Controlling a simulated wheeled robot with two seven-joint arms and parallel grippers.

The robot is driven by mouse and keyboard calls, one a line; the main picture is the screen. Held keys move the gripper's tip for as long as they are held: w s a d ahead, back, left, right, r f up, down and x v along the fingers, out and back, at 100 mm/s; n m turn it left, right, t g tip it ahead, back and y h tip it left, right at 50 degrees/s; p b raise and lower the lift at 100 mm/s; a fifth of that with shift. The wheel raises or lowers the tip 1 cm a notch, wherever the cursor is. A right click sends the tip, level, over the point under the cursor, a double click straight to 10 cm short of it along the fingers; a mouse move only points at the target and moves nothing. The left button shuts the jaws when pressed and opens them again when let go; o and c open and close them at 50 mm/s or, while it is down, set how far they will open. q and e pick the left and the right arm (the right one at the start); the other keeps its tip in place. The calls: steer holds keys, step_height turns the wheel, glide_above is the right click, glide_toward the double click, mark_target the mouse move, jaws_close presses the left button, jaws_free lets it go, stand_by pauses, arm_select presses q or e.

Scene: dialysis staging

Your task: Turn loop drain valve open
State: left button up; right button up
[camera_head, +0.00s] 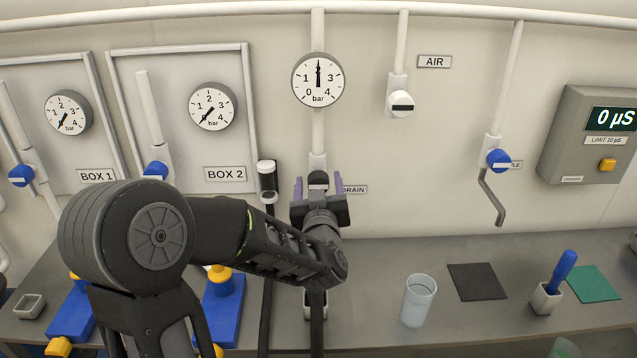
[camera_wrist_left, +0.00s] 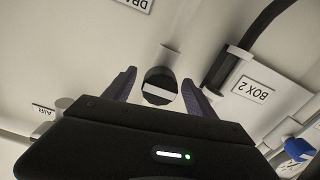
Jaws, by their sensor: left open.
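The drain valve's round black knob (camera_head: 318,179) sits on the wall pipe below the large gauge, beside the DRAIN label (camera_head: 354,189), which my gripper partly covers. In the left wrist view the knob (camera_wrist_left: 158,76) faces me, with a white bar lying nearly crosswise between the fingers. My left gripper (camera_head: 318,190) is open in front of the knob. In the left wrist view its two purple-grey fingers (camera_wrist_left: 159,92) stand on either side of the knob, with visible gaps. Whether the fingertips reach past the knob's face is unclear. My right gripper is not in view.
A black-capped fitting (camera_head: 267,178) with a dark hose stands close left of the drain valve. The AIR valve (camera_head: 401,103) and a blue sample valve (camera_head: 498,160) are to the right. A clear beaker (camera_head: 418,300) stands on the grey bench (camera_head: 375,265) below.

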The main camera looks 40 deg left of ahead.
arm_select(q)
steer(key=shift+c, duration=0.2)
steer(key=c, duration=1.3)
steer(key=shift+c, duration=0.2)
steer(key=b, duration=0.1)
steer(key=n+b, duration=0.1)
steer(key=shift+f+n+b, duration=0.25)
steer(key=shift+n+b, duration=0.05)
steer(key=shift+b, duration=0.1)
steer(key=n+b, duration=1.2)
steer(key=b, duration=0.2)
steer(key=n+b, duration=0.2)
steer(key=shift+n+b, duration=0.3)
steer(key=shift+r+n+b, duration=0.2)
steer(key=shift+n+b, duration=0.55)
steer(key=shift+n, duration=0.25)
